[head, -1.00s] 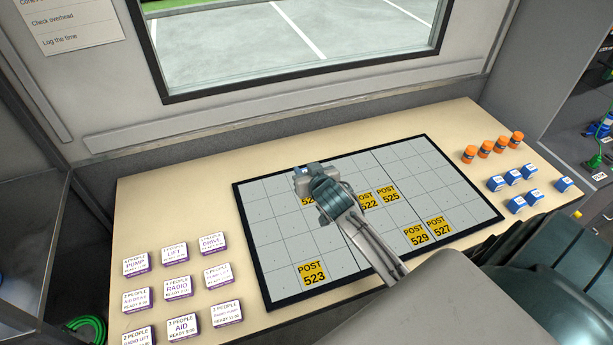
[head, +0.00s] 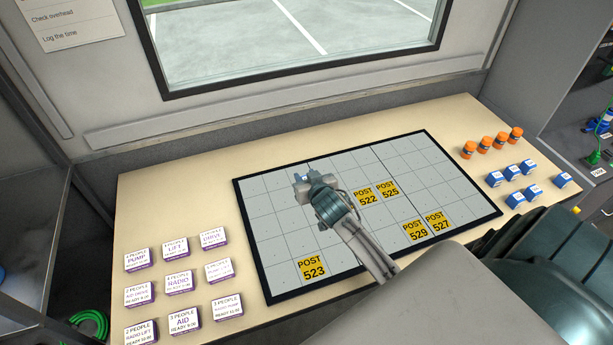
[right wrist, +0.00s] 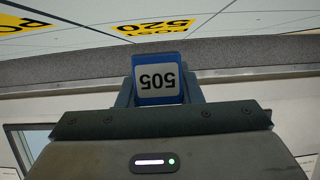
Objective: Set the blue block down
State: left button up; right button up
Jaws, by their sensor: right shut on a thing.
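My right gripper (head: 302,182) is over the left-middle part of the grey gridded board (head: 262,283). It is shut on a blue block (right wrist: 194,88), whose white label reads 505, upside down in the right wrist view. Only a speck of blue shows at the fingertips in the head view. A yellow POST 520 marker (right wrist: 155,28) lies beyond the block in the right wrist view; the gripper hides it in the head view. I cannot tell whether the block touches the board. My left gripper is not in view.
Yellow post markers 522 (head: 367,196), 525, 529, 527 and 523 (head: 313,267) lie on the board. Several blue blocks (head: 533,192) and orange cylinders (head: 485,145) stand at the right. Purple-edged white cards (head: 178,284) stand at the left. Many board squares are bare.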

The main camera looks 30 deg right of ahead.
jog(key=o, duration=1)
jog(key=shift+f, duration=0.1)
jog(key=shift+c, duration=0.2)
jog(key=shift+s, duration=0.1)
jog(key=shift+r, duration=0.45)
jog(key=b+v, duration=0.1)
jog(key=v, duration=1.1)
jog(key=shift+r+b, duration=0.2)
jog(key=shift+b, duration=0.1)
